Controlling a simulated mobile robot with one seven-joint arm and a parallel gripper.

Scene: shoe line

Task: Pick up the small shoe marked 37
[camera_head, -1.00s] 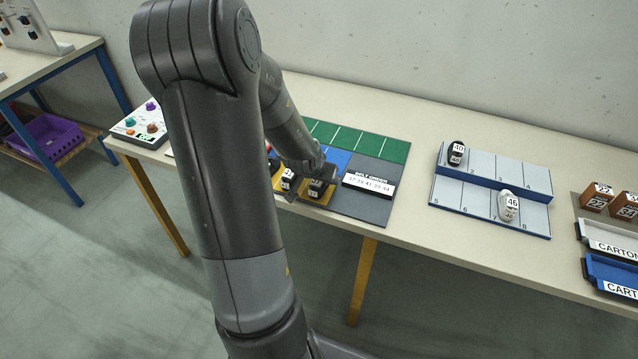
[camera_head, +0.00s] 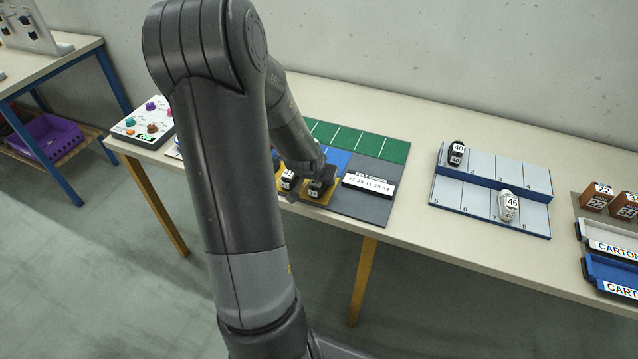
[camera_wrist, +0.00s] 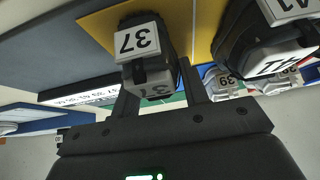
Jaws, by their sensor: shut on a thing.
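The small dark shoe marked 37 (camera_wrist: 140,45) is in the wrist view, which shows it upside down, with a white label on top and a second 37 on its grey end. My gripper (camera_wrist: 156,82) is shut on it, one finger on each side. The shoe is over the yellow field; I cannot tell whether it still touches it. In the head view the same shoe (camera_head: 317,189) is at the right end of the yellow field, partly hidden by my gripper (camera_head: 324,174).
A dark shoe marked 41 (camera_wrist: 262,42) stands close beside it. Grey shoes, one marked 39 (camera_wrist: 222,82), are beyond. A white sign (camera_head: 369,184) stands to the right. A stepped rack (camera_head: 478,198) holds shoes 40 (camera_head: 455,153) and 46 (camera_head: 508,205). Bare table lies between.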

